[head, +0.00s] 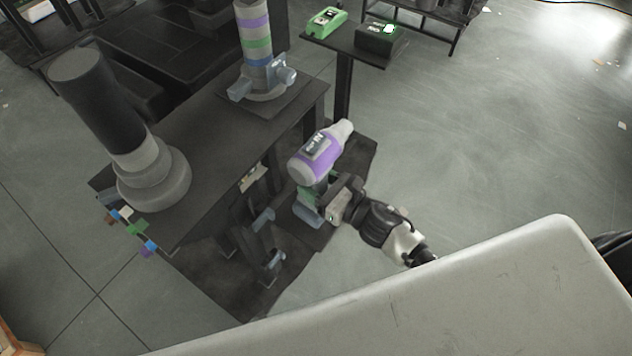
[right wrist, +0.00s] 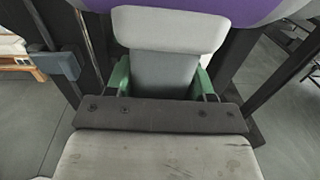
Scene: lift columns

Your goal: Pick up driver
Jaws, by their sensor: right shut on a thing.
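The driver (head: 316,158) has a purple and light grey body with a dark label and a pale nose pointing up and right in the head view. Its green and grey handle hangs below. My right gripper (head: 328,196) is shut on the handle, with its arm coming from the lower right. In the right wrist view the grey and green handle (right wrist: 165,70) sits before the gripper, with the purple body (right wrist: 190,8) along the top edge. The handle's lower end is partly hidden, and I cannot tell whether it touches anything below. My left gripper is not in view.
A dark table (head: 215,135) stands to the left with a thick black and grey column (head: 105,110) and a striped column (head: 255,45).

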